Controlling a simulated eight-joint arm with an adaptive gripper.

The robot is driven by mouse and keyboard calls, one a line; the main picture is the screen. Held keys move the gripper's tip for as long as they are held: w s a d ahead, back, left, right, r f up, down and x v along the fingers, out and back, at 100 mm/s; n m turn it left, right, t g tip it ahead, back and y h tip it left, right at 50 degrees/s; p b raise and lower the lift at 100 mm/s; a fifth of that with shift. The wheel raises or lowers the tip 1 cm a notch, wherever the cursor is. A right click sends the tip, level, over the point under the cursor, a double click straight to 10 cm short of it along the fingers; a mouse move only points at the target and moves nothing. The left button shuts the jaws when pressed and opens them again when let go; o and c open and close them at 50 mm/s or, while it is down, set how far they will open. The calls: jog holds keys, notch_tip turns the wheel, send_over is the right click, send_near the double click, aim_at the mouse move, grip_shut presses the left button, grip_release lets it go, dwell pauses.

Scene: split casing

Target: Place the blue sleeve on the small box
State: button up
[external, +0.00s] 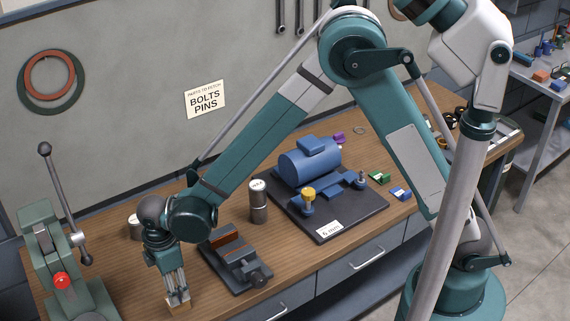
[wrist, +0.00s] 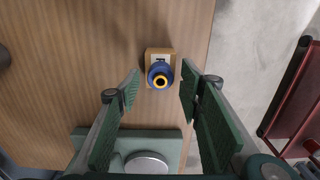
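The small box (wrist: 151,52) is tan with a pale label on top and stands near the table's front edge in the wrist view. The blue sleeve (wrist: 151,71), a round ring with a yellow inner rim and dark bore, appears upright on top of the box. My gripper (wrist: 161,79) is open, with a finger on each side of the sleeve and a visible gap on both sides. In the external view my gripper (external: 177,298) points down over the small box (external: 181,309) at the front of the bench. The sleeve cannot be made out there.
A green lever press (external: 50,255) stands left of my gripper. A dark mat (external: 335,216) carries a blue casing (external: 308,163). The table edge is near.

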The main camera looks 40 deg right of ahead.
notch_tip(320, 180, up, 11)
dwell(0.7)
dwell(0.5)
jog(key=w+d+r+m+t+y, duration=0.1)
jog(key=w+d+r+m, duration=0.3)
jog(key=d, duration=0.6)
jog(key=d+r+m+t, duration=0.1)
jog(key=d+r, duration=0.5)
jog(key=d, duration=0.5)
jog(key=w+d+r+m+t+y, duration=0.1)
jog(key=w+d+r+m, duration=0.15)
jog(key=d+r, duration=0.55)
jog(key=s+d+m+t, duration=0.1)
jog(key=s+d+m, duration=0.2)
jog(key=d, duration=0.7)
jog(key=s+d+m+t+h, duration=0.1)
jog(key=s+d+m, duration=0.3)
jog(key=d, duration=0.6)
jog(key=s+d+m+t+h, duration=0.1)
jog(key=s+d+m+t, duration=0.1)
jog(key=s+d, duration=0.4)
jog(key=d+m, duration=0.1)
jog(key=d, duration=0.3)
